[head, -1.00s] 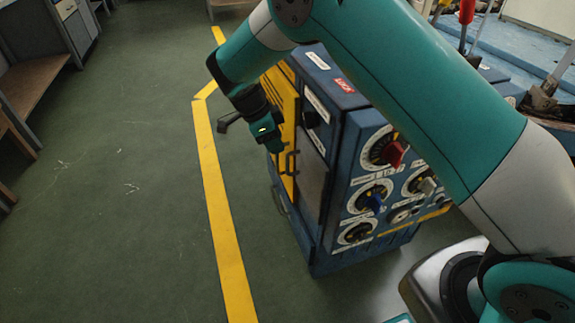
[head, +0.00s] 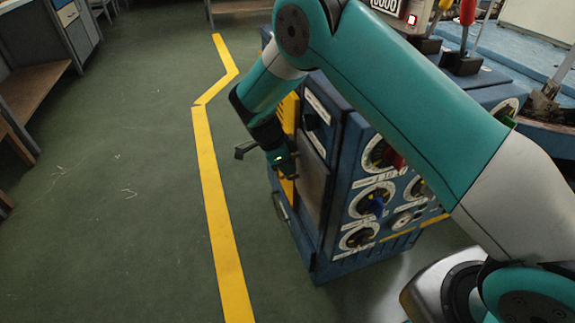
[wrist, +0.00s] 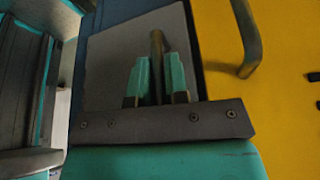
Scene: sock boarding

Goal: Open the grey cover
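The grey cover (wrist: 110,60) is a flat panel beside a yellow panel in the wrist view. A short upright bar handle (wrist: 157,45) stands on it. In the head view the grey cover (head: 313,187) is on the left side of the blue cabinet. My gripper (wrist: 158,78) has its two teal fingers close on either side of this handle, and they appear shut on it. In the head view my gripper (head: 284,165) is at the cabinet's left side, and the contact is hidden. I cannot tell whether the cover stands ajar.
The yellow panel (wrist: 285,60) has its own curved handle (wrist: 247,35) close to the right of my gripper. The blue cabinet's front (head: 345,235) carries several dials and knobs. A yellow line (head: 212,190) runs along the green floor, which is clear left of the cabinet.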

